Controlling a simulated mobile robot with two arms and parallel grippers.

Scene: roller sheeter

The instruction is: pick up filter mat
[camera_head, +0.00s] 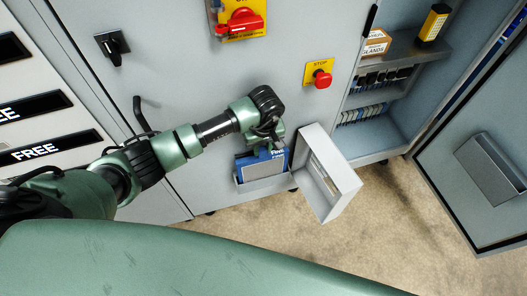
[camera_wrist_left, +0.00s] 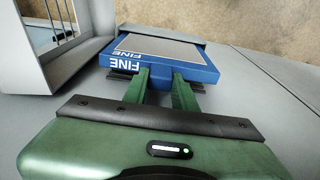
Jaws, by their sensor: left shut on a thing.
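The filter mat is a flat panel with a blue frame marked FINE and a pale grey face. It shows in the left wrist view (camera_wrist_left: 165,49), and in the head view (camera_head: 262,163) it sits in a shallow grey holder (camera_head: 263,184) low on the cabinet front. My left gripper (camera_head: 273,146) is over the mat's top edge. In the left wrist view my left gripper (camera_wrist_left: 160,78) has its two green fingers closed on the blue edge. The arm hides part of the mat in the head view. My right gripper is not in view.
An open grey hinged cover (camera_head: 330,176) with a grille stands right beside the mat. A red stop button (camera_head: 322,78) and a red rotary switch (camera_head: 240,22) are on the cabinet above. An open compartment (camera_head: 385,110) with shelves is at the right. Beige floor (camera_head: 300,240) lies below.

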